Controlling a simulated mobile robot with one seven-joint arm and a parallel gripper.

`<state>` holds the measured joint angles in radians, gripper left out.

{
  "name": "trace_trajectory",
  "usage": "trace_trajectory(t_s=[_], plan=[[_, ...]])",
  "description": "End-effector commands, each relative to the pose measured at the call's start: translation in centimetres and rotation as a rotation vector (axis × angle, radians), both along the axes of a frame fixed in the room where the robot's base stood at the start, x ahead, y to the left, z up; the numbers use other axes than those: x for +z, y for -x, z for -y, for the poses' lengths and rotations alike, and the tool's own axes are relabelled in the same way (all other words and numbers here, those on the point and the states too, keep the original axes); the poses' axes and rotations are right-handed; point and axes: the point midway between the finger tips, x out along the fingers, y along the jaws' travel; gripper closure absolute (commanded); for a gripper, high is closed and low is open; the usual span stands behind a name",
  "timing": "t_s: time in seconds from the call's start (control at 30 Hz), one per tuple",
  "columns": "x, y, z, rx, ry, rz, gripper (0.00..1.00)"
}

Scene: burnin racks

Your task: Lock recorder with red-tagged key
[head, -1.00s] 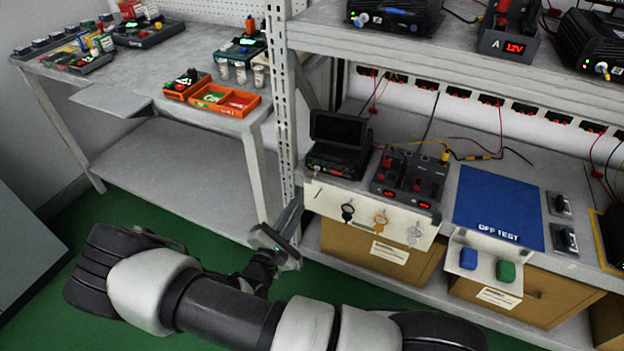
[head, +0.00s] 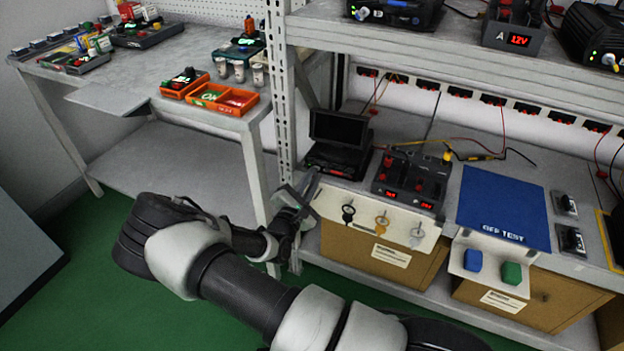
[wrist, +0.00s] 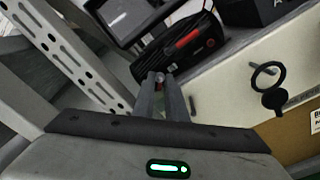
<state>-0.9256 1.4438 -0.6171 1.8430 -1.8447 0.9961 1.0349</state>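The recorder (head: 337,158), a black box with a raised screen, stands on the lower shelf beside the rack post. Its screen also shows in the wrist view (wrist: 125,17). My gripper (head: 306,188) is just in front of the recorder's lower left front. In the wrist view its fingers (wrist: 162,92) are nearly together, with a small metal piece at their tips that looks like part of a key or lock. No red tag can be made out. Black (head: 348,213), yellow (head: 381,223) and grey (head: 417,236) tagged keys hang on the white panel; a peg (wrist: 192,105) left of them is bare.
The rack post (head: 281,110) stands close left of my gripper. A terminal box (head: 411,180) with red displays is right of the recorder. A blue mat (head: 503,205) lies farther right. Blue (head: 473,260) and green (head: 511,273) pieces hang below it.

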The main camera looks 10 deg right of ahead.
Motion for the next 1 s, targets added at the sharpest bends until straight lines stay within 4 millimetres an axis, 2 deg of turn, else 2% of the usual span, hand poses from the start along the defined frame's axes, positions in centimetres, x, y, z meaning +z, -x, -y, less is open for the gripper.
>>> trace_trajectory(t_s=[0.07,0.13,0.57,1.0], plan=[[0.00,0.02,-0.01,0.000,0.000,0.000,0.90],[0.00,0.02,-0.01,0.000,0.000,0.000,1.00],[0.16,0.04,-0.06,-0.001,0.041,-0.027,1.00],[0.37,-0.01,-0.17,0.001,0.322,-0.208,1.00]])
